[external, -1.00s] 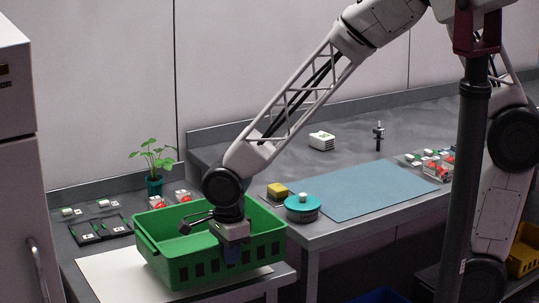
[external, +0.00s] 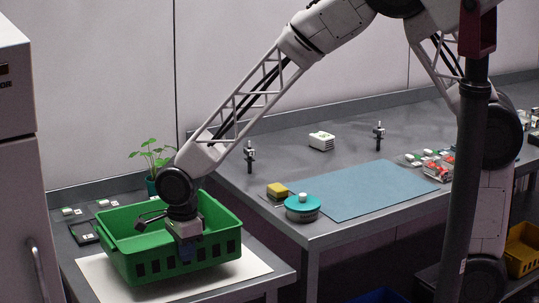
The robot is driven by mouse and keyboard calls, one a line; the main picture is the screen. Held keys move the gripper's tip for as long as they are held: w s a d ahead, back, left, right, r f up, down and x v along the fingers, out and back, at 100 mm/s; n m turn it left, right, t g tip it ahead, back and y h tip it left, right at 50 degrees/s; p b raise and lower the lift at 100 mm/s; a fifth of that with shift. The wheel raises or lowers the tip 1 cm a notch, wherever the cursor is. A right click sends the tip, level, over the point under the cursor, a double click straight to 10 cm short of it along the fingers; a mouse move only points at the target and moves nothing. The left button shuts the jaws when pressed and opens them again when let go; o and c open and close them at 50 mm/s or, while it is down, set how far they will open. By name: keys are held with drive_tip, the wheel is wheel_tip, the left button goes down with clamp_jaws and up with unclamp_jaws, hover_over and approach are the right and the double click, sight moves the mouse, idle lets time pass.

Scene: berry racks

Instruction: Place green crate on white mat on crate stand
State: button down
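The green crate (external: 130,240) is at the lower left of the external view, upright over the white mat (external: 258,264) on the low stand (external: 278,266). The mat shows along the crate's front and right sides; I cannot tell whether the crate's base touches it. My gripper (external: 185,250) is at the crate's near right long side, pointing down, its fingers overlapping the wall. The fingers are too dark and small to tell whether they are shut on the wall. The crate's inside looks empty where it shows.
A potted plant (external: 152,160) and a black tray (external: 82,233) stand behind the crate. The higher bench holds a yellow sponge (external: 278,189), a teal-lidded round container (external: 302,208), a blue mat (external: 365,190) and several berry boxes (external: 437,168). The blue mat is clear.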

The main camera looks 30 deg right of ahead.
sight(182, 280)
drive_tip(key=shift+f, duration=1.9)
drive_tip(key=c, duration=1.3)
unclamp_jaws()
wheel_tip(182, 280, up, 12)
drive_tip(key=shift+r, duration=0.15)
